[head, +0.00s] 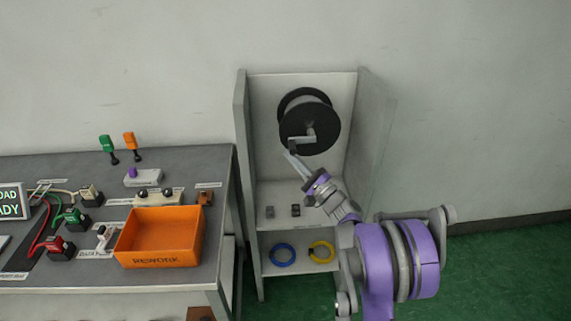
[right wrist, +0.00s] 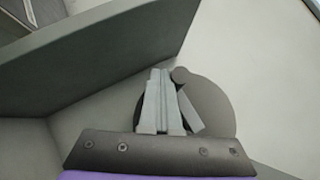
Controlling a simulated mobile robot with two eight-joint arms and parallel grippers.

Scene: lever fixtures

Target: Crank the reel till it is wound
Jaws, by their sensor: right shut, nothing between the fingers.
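The reel (head: 322,108) is a black-flanged spool mounted in the upper bay of a grey open cabinet. Its grey crank (head: 304,138) is on the front, with the arm pointing left and slightly down from the hub. My right gripper (head: 290,151) reaches up from the lower right, its fingertips at the crank's outer end. In the right wrist view the gripper (right wrist: 160,75) is shut and empty, beside the crank's round knob (right wrist: 181,76); I cannot tell whether they touch. The reel (right wrist: 218,98) shows there as a dark disc behind. My left gripper is not in view.
The cabinet's left side wall (head: 242,150) stands close to my right gripper. A blue ring (head: 282,255) and a yellow ring (head: 321,252) lie on the lower shelf. A workbench (head: 195,165) with an orange bin (head: 160,257) stands at the left.

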